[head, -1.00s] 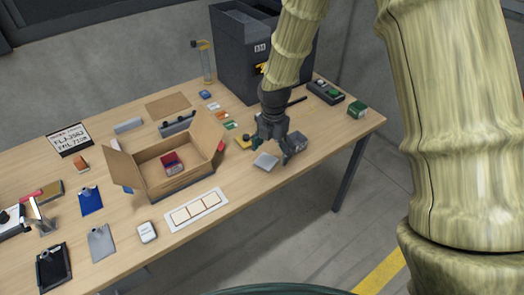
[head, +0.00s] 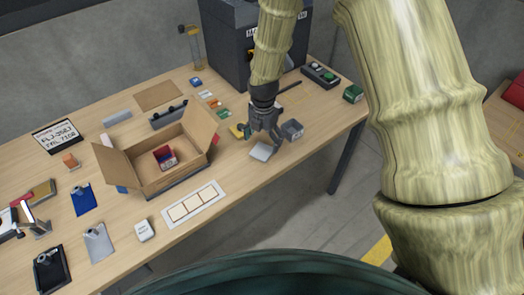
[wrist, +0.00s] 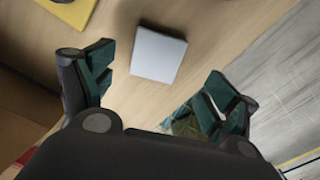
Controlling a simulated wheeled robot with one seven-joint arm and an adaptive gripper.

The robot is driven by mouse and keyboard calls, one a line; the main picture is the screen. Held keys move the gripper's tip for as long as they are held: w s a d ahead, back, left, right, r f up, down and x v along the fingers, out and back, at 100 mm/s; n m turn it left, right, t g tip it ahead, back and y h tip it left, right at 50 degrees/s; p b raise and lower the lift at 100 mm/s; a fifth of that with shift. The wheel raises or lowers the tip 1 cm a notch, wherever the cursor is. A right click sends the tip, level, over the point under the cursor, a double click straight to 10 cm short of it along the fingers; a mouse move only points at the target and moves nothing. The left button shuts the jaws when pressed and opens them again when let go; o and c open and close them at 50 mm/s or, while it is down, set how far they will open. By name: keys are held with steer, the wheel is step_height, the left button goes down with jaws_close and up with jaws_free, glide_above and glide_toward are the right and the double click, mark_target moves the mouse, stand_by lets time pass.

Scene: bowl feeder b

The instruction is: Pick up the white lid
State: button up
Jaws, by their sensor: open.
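The white lid, a flat pale square, lies on the wooden table near its front edge in the head view (head: 261,151). It also shows in the wrist view (wrist: 158,55), just beyond the fingertips and between their lines. My gripper (head: 264,141) is open above the table, close behind the lid in the head view. In the wrist view my gripper (wrist: 160,82) has its two green-padded fingers wide apart with nothing between them. I cannot tell its exact height above the lid.
A small dark grey box (head: 292,130) stands right beside my gripper. A yellow item (wrist: 70,12) lies left of the lid. An open cardboard box (head: 180,177) stands to the left, and a white card strip (head: 194,204) lies in front of it. The table edge is near the lid.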

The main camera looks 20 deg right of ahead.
mark_target(262, 151)
steer(key=shift+w+a+f+p, duration=0.1)
steer(key=shift+a+f+p, duration=0.05)
steer(key=shift+f+p, duration=1.05)
steer(key=shift+f, duration=1.4)
steer(key=c, duration=1)
